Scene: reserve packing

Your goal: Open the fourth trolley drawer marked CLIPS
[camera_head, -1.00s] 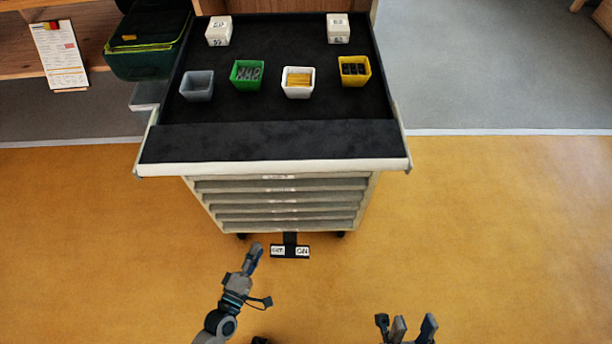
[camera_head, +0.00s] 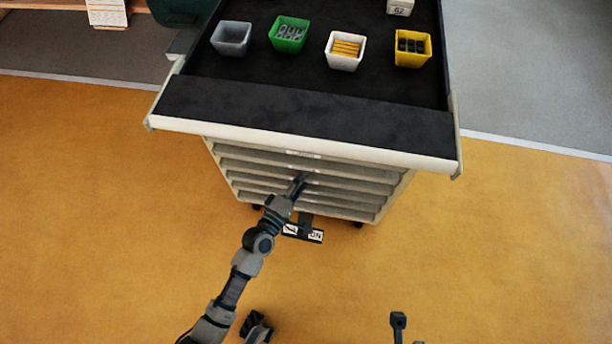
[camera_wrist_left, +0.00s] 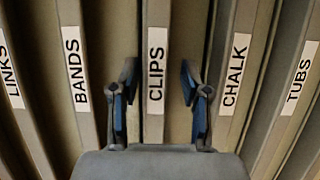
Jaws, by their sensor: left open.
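The trolley (camera_head: 300,143) stands ahead with a stack of drawers under its top, all of which look shut. In the left wrist view the CLIPS drawer front (camera_wrist_left: 155,75) runs up the middle, between the BANDS drawer (camera_wrist_left: 77,75) and the CHALK drawer (camera_wrist_left: 235,75). My left gripper (camera_head: 299,183) is at the drawer fronts. It also shows in the left wrist view (camera_wrist_left: 160,85), open, with one finger on each side of the CLIPS front. I cannot tell whether the fingers touch it. My right gripper (camera_head: 398,322) shows only in part at the bottom edge.
On the trolley's top stand a grey tub (camera_head: 231,40), a green tub (camera_head: 289,36), a white tub (camera_head: 344,50) and a yellow tub (camera_head: 412,48). A black-and-white floor plate (camera_head: 303,233) lies below the drawers. The orange floor around is clear.

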